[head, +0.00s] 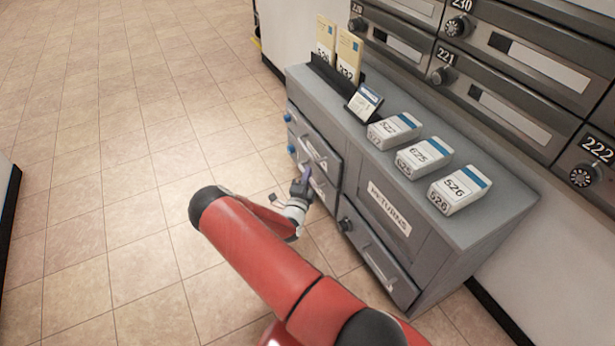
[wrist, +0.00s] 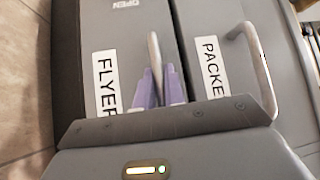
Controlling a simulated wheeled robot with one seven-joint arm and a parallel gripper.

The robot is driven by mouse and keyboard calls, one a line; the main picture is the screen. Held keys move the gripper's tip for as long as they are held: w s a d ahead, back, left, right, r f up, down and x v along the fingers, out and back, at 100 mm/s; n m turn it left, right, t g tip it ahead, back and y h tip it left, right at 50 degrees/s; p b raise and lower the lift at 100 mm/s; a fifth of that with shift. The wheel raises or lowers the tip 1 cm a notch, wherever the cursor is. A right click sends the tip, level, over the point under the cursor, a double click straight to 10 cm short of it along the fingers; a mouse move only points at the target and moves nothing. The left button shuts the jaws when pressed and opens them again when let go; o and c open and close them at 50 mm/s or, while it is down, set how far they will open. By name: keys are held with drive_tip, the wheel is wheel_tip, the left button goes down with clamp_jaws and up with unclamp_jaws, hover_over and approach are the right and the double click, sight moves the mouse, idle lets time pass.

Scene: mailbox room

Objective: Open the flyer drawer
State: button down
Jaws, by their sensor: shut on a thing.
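The flyer drawer (wrist: 130,40) is a grey front with a white label reading "FLYER" in the wrist view, where the picture is turned sideways. In the head view it is the lower left drawer of the grey cabinet, largely behind my gripper. Its upright-looking metal handle (wrist: 154,55) stands between the purple fingers of my gripper (wrist: 160,88). My gripper also shows in the head view (head: 306,173), shut on that handle. The drawer front looks about flush with its neighbour; I cannot tell any small gap.
The packet drawer (wrist: 205,45), with its own handle (wrist: 262,75), lies directly above. The cabinet top (head: 405,180) carries several white boxes, a small card stand (head: 365,101) and yellow flyers (head: 348,55). A returns panel (head: 385,215) is to the right. The tiled floor (head: 120,130) to the left is clear.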

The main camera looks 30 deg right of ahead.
drive_tip(key=shift+a, duration=0.1)
drive_tip(key=a, duration=2)
drive_tip(key=shift+s+a+b, duration=0.25)
drive_tip(key=shift+s+b, duration=0.05)
drive_tip(key=shift+s, duration=0.1)
drive_tip(key=c, duration=1.8)
unclamp_jaws()
drive_tip(key=shift+o, duration=0.2)
drive_tip(key=v, duration=0.7)
drive_tip(key=shift+s+a+p, duration=0.3)
drive_tip(key=shift+p, duration=0.1)
drive_tip(key=shift+f, duration=0.1)
